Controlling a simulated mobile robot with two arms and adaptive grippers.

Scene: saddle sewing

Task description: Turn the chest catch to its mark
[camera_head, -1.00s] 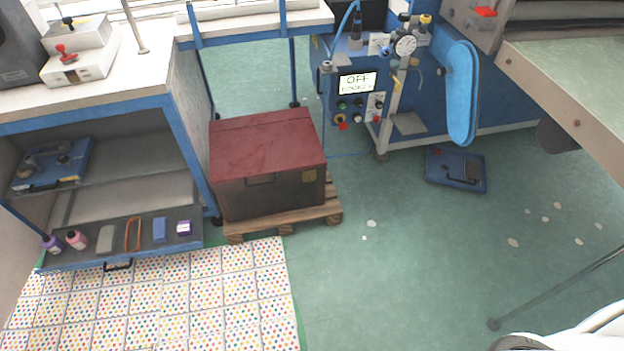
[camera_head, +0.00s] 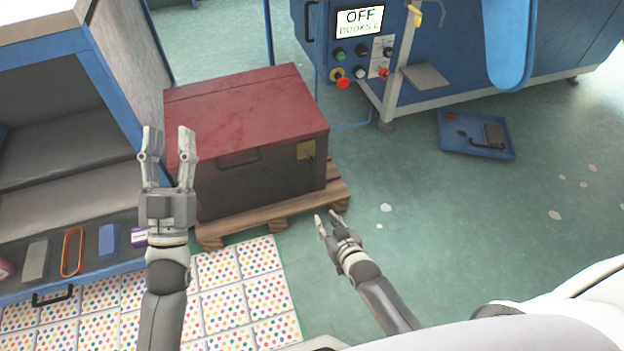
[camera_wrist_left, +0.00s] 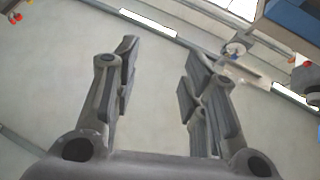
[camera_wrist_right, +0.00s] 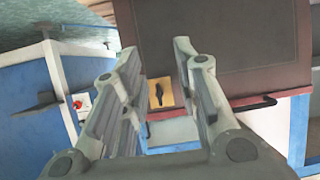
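The chest (camera_head: 250,165) has a red lid and dark grey sides and stands on a wooden pallet. Its catch is a dark piece on a yellow plate (camera_head: 306,149) at the right of the chest's front. In the right wrist view the yellow plate (camera_wrist_right: 160,94) with the dark catch shows between my fingers; its mark is too small to make out. My right gripper (camera_head: 328,218) is open and empty, below and in front of the catch, apart from it. My left gripper (camera_head: 167,133) is open and empty, raised in front of the chest's left side; it also shows in the left wrist view (camera_wrist_left: 158,62).
A blue workbench (camera_head: 130,90) with an open drawer of small items stands left of the chest. The wooden pallet (camera_head: 285,212) sticks out below it. A blue machine (camera_head: 440,70) reading OFF stands behind right. A blue tray (camera_head: 476,146) lies on the floor.

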